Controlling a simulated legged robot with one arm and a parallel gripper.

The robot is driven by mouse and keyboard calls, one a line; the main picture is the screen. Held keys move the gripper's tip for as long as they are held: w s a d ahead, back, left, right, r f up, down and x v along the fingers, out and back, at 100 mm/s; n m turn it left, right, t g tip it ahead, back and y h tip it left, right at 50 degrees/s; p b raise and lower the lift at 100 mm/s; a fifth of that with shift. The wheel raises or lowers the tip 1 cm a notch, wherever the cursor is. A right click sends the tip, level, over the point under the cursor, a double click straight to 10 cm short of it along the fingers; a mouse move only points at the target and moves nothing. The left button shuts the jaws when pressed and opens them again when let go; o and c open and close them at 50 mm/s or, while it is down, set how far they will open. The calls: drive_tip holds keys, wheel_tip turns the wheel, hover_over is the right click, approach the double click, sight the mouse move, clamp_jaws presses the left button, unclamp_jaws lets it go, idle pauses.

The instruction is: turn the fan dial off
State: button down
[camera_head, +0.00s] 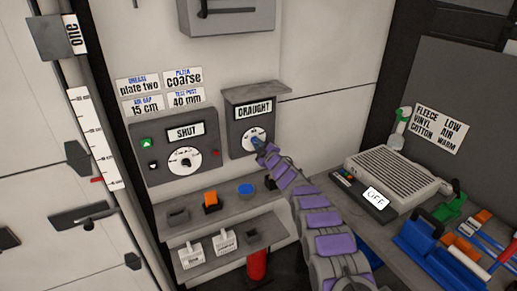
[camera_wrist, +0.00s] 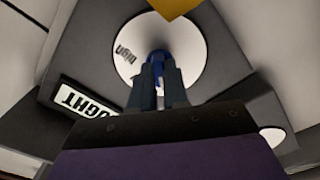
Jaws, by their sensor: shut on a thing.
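The dial (camera_head: 254,139) is a white round face with a blue knob, on a grey box labelled "DRAUGHT" (camera_head: 255,111) on the wall. My gripper (camera_head: 262,147) is at this dial, with its fingers shut on the blue knob. In the wrist view the white dial face (camera_wrist: 195,45) fills the upper middle, and the blue knob (camera_wrist: 158,57) sits between my fingertips (camera_wrist: 160,75). One word on the face reads "high", seen upside down. The rest of the dial's markings are hidden or cut off.
Left of it is a panel labelled "SHUT" (camera_head: 185,131) with another dial. A shelf (camera_head: 222,209) below holds an orange-topped switch (camera_head: 211,200) and a blue button (camera_head: 246,189). A bench at right carries a grilled unit marked "OFF" (camera_head: 376,198) and tools.

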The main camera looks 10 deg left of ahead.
drive_tip(key=shift+f+n+b, duration=0.3)
drive_tip(key=shift+f+n, duration=0.3)
drive_tip(key=c, duration=1.1)
unclamp_jaws()
drive_tip(key=shift+r, duration=0.35)
drive_tip(key=shift+r, duration=0.1)
drive_tip(key=shift+p+v, duration=0.65)
drive_tip(key=shift+v, duration=7.95)
drive_tip(key=shift+d, duration=0.15)
